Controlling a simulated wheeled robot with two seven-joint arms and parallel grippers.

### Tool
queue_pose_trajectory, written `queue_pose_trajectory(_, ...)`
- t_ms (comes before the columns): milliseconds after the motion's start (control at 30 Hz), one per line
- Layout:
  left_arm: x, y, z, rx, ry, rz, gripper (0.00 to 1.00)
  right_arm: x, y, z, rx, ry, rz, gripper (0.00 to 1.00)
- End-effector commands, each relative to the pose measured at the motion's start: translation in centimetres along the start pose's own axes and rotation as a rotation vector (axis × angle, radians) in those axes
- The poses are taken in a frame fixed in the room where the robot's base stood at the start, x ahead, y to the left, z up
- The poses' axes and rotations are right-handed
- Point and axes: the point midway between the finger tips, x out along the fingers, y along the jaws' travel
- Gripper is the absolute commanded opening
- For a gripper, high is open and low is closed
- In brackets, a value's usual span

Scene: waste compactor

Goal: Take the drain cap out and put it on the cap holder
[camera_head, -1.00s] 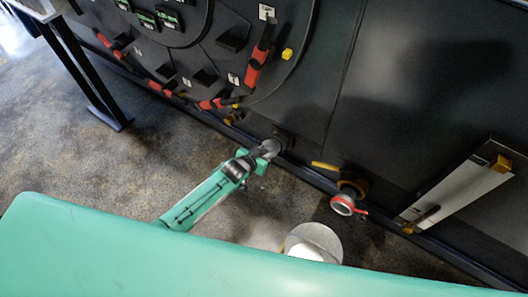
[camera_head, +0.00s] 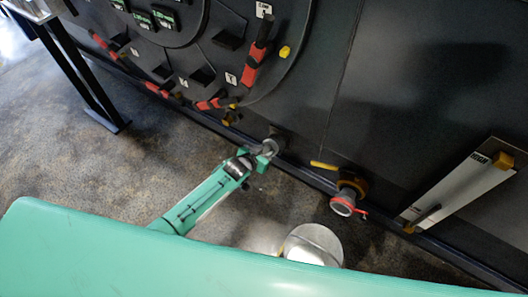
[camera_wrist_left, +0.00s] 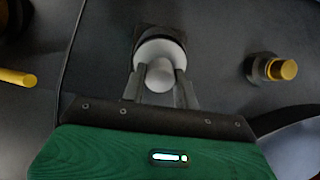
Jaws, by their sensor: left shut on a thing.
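My left gripper (camera_head: 262,157) is shut on the drain cap (camera_head: 270,147), a pale round piece, low in front of the dark machine panel. In the left wrist view, the two fingers (camera_wrist_left: 160,92) close on the cap's round knob, and the cap's pale disc (camera_wrist_left: 160,50) shows behind it. The cap holder (camera_head: 284,138), a dark mount on the panel, is right behind the cap. It also shows in the left wrist view (camera_wrist_left: 150,33). Whether the cap touches it or is seated cannot be told. The drain pipe (camera_head: 343,205) has a red ring and stands to the right. My right gripper is not in view.
A yellow valve handle (camera_head: 324,166) sits above the drain pipe. A yellow knob (camera_head: 231,117) is left of the holder. Red-handled levers (camera_head: 257,62) line the panel. A pale round object (camera_head: 312,243) stands below the drain.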

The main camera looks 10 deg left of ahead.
Motion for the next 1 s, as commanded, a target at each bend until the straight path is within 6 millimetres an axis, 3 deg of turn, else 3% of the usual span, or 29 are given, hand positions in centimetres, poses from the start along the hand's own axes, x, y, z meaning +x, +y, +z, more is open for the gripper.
queue_pose_trajectory(833,1.1,0.0,-0.1,0.000,0.002,0.000,0.06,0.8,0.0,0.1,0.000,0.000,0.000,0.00)
queue_pose_trajectory(867,1.1,0.0,-0.1,0.000,0.002,0.000,0.32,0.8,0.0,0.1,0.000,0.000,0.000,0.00)
queue_pose_trajectory(1000,1.1,0.0,-0.1,0.000,0.002,0.000,0.55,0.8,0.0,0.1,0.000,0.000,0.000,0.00)
